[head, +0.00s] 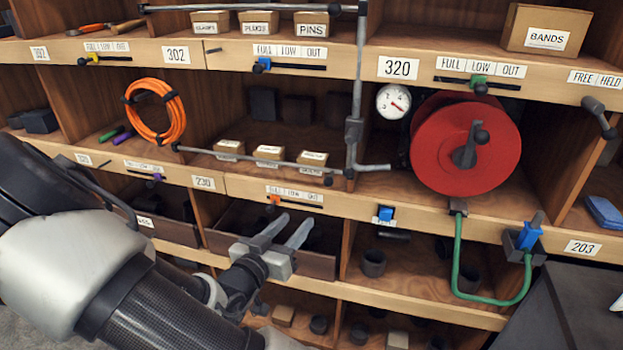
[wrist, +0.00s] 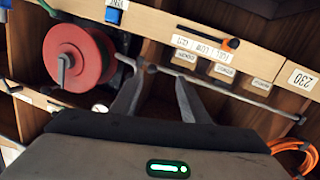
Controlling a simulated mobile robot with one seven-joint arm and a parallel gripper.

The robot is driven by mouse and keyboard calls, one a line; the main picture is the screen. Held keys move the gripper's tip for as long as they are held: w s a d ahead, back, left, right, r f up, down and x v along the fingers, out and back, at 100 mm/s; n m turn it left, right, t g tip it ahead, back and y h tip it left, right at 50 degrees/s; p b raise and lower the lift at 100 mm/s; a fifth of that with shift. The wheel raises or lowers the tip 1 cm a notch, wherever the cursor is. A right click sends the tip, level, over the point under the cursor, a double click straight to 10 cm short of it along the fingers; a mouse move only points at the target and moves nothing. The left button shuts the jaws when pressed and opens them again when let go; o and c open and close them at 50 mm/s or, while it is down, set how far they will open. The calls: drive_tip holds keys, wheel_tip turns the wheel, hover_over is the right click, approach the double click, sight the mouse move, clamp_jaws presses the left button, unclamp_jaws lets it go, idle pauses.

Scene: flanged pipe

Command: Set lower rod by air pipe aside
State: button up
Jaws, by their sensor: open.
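The lower rod (head: 265,159) is a thin grey bar with dark end knobs. In the head view it runs across the middle bay, in front of small labelled boxes, its right end close to the grey air pipe (head: 355,90). The air pipe stands upright and bends right at its foot. My gripper (head: 290,226) is open and empty, below the rod in the head view. In the wrist view the rod (wrist: 225,94) slants from near the fingertips (wrist: 160,70) to the lower right. I cannot tell whether rod and pipe touch.
A red reel (head: 440,145) and a gauge (head: 393,102) sit right of the pipe. An orange coil (head: 155,112) hangs to the left. A ledge with an orange slider (head: 274,199) runs below the rod. An upper rod (head: 250,8) crosses above. A green hose (head: 495,300) loops at lower right.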

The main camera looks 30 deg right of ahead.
sight(326, 185)
drive_tip(key=shift+h, duration=0.6)
drive_tip(key=x, duration=0.5)
drive_tip(key=r+p+x, duration=0.1)
drive_tip(key=x, duration=1.1)
drive_tip(key=shift+s+d+r+p, duration=0.1)
drive_tip(key=shift+d+r+p, duration=0.2)
drive_tip(key=shift+d, duration=0.05)
clamp_jaws()
